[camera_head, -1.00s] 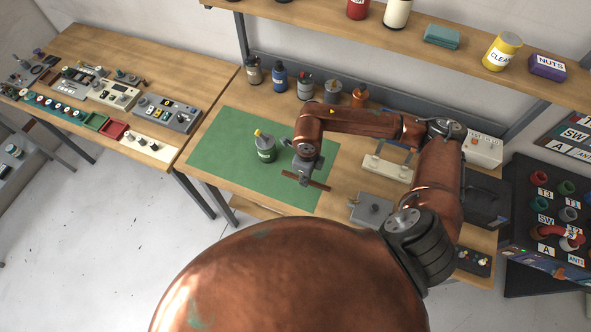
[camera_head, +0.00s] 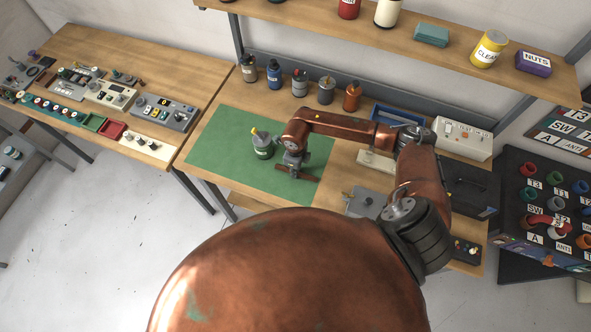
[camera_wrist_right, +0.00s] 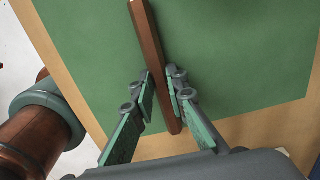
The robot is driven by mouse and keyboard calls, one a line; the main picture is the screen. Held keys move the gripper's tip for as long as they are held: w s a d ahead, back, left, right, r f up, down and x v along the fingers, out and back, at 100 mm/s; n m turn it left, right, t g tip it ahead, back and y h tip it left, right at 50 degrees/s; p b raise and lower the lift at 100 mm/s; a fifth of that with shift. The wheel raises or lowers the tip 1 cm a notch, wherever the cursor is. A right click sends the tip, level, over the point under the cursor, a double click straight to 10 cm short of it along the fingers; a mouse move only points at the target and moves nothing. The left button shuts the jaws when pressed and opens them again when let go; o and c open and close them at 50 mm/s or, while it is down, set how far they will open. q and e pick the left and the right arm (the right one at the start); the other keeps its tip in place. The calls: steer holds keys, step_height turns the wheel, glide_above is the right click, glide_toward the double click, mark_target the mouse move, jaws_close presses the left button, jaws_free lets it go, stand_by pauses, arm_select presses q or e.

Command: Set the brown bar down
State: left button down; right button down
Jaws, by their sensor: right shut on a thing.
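The brown bar (camera_head: 306,176) is in my right gripper (camera_head: 293,171), over the green mat (camera_head: 222,151) on the middle bench. In the right wrist view the bar (camera_wrist_right: 147,42) runs lengthwise between the two green-padded fingers of the right gripper (camera_wrist_right: 160,90), and they are shut on it. The bar is at or close above the mat; I cannot tell whether it touches. My left gripper is not in view.
A grey pot with a yellow-tipped tool (camera_head: 263,148) stands on the mat just left of the gripper. Several small bottles (camera_head: 299,82) line the bench's back. A grey box (camera_head: 364,201) lies to the right. The mat's left part is clear.

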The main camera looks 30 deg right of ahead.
steer(key=shift+f, duration=0.15)
steer(key=c, duration=1.9)
jaws_free()
steer(key=shift+r, duration=0.35)
step_height(320, 180, up, 12)
steer(key=b, duration=0.3)
steer(key=shift+a+f, duration=0.1)
steer(key=shift+f, duration=0.05)
